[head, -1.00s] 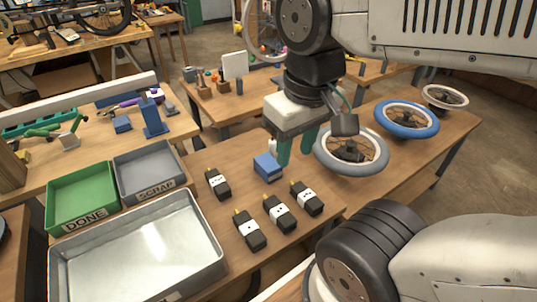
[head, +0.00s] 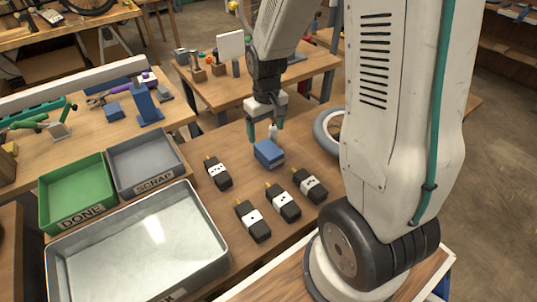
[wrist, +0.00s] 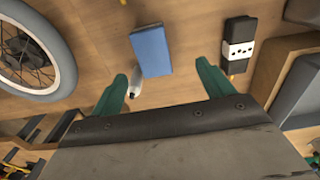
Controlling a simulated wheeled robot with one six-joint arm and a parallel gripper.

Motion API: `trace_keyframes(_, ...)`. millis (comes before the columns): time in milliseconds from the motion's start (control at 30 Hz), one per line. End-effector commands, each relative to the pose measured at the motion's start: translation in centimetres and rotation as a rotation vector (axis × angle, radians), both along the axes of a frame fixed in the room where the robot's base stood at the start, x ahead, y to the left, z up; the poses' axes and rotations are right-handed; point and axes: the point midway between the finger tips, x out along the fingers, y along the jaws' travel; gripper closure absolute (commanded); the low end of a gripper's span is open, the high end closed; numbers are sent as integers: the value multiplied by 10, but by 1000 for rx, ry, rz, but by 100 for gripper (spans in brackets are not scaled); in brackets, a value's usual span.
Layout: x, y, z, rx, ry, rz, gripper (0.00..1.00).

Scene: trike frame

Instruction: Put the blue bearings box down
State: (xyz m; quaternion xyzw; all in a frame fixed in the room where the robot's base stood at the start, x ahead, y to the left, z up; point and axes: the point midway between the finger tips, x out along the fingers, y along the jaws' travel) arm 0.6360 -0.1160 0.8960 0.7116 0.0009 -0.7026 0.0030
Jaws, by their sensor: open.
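In the wrist view the blue box (wrist: 151,51) lies flat on the wood beyond the fingertips of my gripper (wrist: 162,85). Nothing is between the fingers except a small white item (wrist: 135,84) beside the left finger.
Several black-and-white blocks (head: 283,202) stand left and in front of the box. A green DONE tray (head: 78,209), a grey SCRAP tray (head: 147,185) and a large metal tray (head: 210,285) are at left. A wheel (head: 326,128) lies at right.

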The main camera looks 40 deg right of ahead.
Motion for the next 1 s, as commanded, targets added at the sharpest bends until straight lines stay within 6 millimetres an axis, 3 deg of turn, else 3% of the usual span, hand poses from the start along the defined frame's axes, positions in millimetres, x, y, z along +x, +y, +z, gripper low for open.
trace_keyframes(100,8,-8,-29,3,13,1,20)
trace_keyframes(733,9,-15,-109,4,18,3,20)
trace_keyframes(1000,10,-15,-123,3,13,3,20)
